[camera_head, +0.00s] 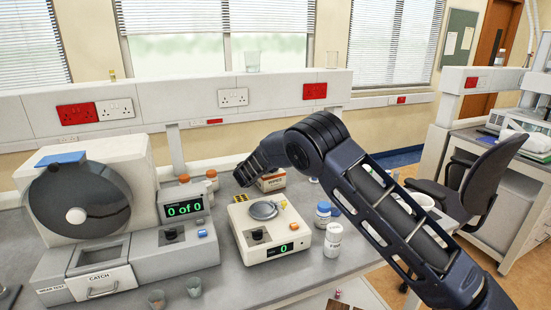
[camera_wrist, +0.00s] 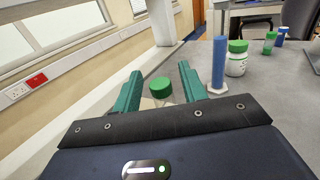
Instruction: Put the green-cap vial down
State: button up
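A clear vial with a green cap (camera_wrist: 160,87) is between the two fingers of my gripper (camera_wrist: 160,85) in the wrist view. Bare gaps show on both sides of the cap, so the fingers look open around it and apart from it. The vial's lower part is hidden behind the gripper's front bar, so I cannot tell what is under it. In the head view the dark end of my arm is over the back of the bench, near a small carton (camera_head: 271,181). The fingers and this vial cannot be made out there.
A blue-filled cylinder (camera_wrist: 220,63) stands close to the right finger. A green-capped white jar (camera_wrist: 237,60) and a small green-capped bottle (camera_wrist: 269,44) stand beyond. The balance (camera_head: 268,233), the counting machine (camera_head: 176,243) and a white bottle (camera_head: 333,241) occupy the bench.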

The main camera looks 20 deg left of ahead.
jog(key=shift+r, duration=0.1)
jog(key=shift+s, duration=0.2)
jog(key=s+a, duration=0.2)
jog(key=s, duration=0.9)
jog(key=shift+s+a, duration=0.15)
jog(key=shift+s, duration=0.05)
jog(key=shift+w, duration=0.1)
